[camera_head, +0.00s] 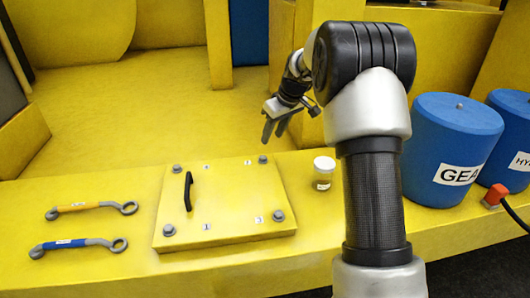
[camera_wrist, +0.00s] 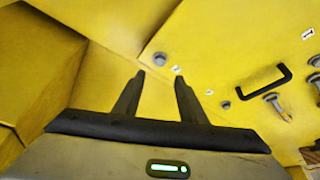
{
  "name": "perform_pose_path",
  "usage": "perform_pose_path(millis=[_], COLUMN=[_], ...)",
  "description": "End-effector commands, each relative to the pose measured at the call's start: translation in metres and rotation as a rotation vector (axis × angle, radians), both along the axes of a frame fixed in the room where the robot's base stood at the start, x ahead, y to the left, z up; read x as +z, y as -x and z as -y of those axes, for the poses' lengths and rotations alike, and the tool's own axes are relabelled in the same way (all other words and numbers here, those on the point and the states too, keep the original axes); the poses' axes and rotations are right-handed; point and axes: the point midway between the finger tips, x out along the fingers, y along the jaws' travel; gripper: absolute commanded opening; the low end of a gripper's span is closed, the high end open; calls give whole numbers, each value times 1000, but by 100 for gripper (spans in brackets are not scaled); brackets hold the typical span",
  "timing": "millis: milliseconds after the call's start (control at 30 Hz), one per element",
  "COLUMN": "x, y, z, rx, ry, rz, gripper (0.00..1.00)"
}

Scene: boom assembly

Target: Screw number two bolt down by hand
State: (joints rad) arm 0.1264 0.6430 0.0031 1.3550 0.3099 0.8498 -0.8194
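A yellow cover plate (camera_head: 225,205) lies on the yellow ledge, with a grey bolt near each corner and small number labels. The back right bolt (camera_head: 263,159) appears to be number two; its label is too small to read surely. It also shows in the wrist view (camera_wrist: 160,59), beyond my fingers. The labels by the front left bolt (camera_head: 169,230) and front right bolt (camera_head: 278,215) look like 1 and 3. Another bolt (camera_head: 177,168) sits at the back left. My gripper (camera_head: 275,130) is open and empty, above and behind the plate, apart from the bolts.
A black handle (camera_head: 188,191) stands up from the plate. An orange-marked wrench (camera_head: 92,208) and a blue-marked wrench (camera_head: 79,244) lie left of it. A small jar (camera_head: 323,172) stands right of the plate. A blue drum (camera_head: 452,145) is farther right. Yellow walls rise behind.

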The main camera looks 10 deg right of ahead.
Motion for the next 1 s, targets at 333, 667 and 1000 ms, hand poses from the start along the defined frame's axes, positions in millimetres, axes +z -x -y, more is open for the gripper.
perform_pose_path(millis=[333,667,1000], x=[-69,-100,-101], y=[-24,-36,-36], z=[-15,-21,-21], rx=[0,0,0], ry=[0,1,0], rz=[-2,0,1], gripper=[38,38,29])
